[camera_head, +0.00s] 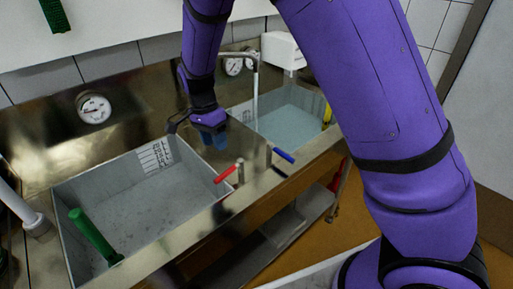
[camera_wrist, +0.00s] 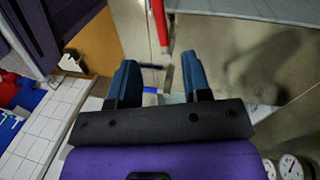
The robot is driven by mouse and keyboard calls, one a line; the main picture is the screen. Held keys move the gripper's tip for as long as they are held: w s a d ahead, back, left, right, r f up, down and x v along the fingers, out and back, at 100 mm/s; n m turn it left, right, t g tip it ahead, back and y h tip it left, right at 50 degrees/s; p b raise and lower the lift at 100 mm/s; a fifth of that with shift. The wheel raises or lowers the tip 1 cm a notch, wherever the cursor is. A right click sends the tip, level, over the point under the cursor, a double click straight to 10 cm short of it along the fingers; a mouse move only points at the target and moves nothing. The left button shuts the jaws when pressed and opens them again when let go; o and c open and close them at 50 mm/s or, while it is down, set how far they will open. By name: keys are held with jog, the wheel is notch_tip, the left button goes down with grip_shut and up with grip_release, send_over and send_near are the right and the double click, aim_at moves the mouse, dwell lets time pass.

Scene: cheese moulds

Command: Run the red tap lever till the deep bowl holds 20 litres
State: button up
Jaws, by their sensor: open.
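The red tap lever (camera_head: 228,172) stands on the steel front ledge, near the right corner of the left bowl (camera_head: 80,188). A blue lever (camera_head: 284,155) stands right of it. The left bowl is grey with a marked scale (camera_head: 155,156) on its back wall; its floor shows. The right bowl (camera_head: 317,102) looks bluish inside, and also has scale marks. I cannot tell which is the deep one. My gripper (camera_head: 213,138) hangs open and empty over the steel between the bowls, behind the red lever. In the wrist view the red lever (camera_wrist: 160,24) lies beyond the fingertips (camera_wrist: 160,72), apart from them.
A green-handled tool (camera_head: 92,236) leans in the left bowl. A curved spout (camera_head: 254,78) rises behind the right bowl, beside a white box (camera_head: 283,50). A round dial (camera_head: 94,108) sits on the back panel. A white pipe (camera_head: 20,207) is at far left.

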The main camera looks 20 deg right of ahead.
aim_at(224, 173)
jog(key=shift+f, duration=0.1)
jog(key=f, duration=0.3)
jog(key=s+f, duration=0.1)
jog(key=f, duration=0.3)
jog(key=s+d+f, duration=0.1)
jog(key=f, duration=0.2)
jog(key=shift+f, duration=0.2)
jog(key=shift+c, duration=0.3)
grip_shut()
